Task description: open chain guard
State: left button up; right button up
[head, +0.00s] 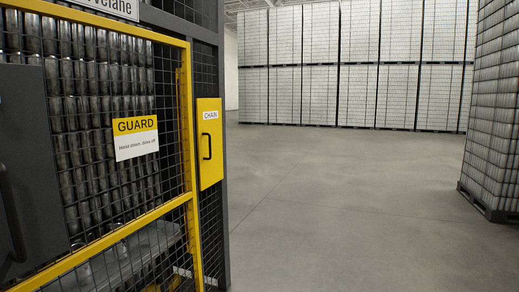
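The chain guard (210,165) is a yellow panel labelled "CHAIN" on the dark post at the side of the machine cage. It looks closed, lying flat against the post. Its black handle (206,147) is an upright bar near the panel's left edge. Neither of my grippers shows in the head view.
To its left is a yellow-framed mesh guard (184,110) with a "GUARD" sign (135,138), cans behind it. A dark panel with a black handle (12,215) stands at far left. Pallet stacks (350,65) line the back; another stack (495,110) stands right. The grey floor (340,190) between is clear.

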aim_at(209, 111)
jog(key=z, duration=1)
jog(key=i, duration=0.5)
jog(key=u, duration=0.55)
jog(key=i, duration=1.95)
jog(key=u, duration=2)
jog(key=i, duration=0.8)
jog(key=u, duration=0.75)
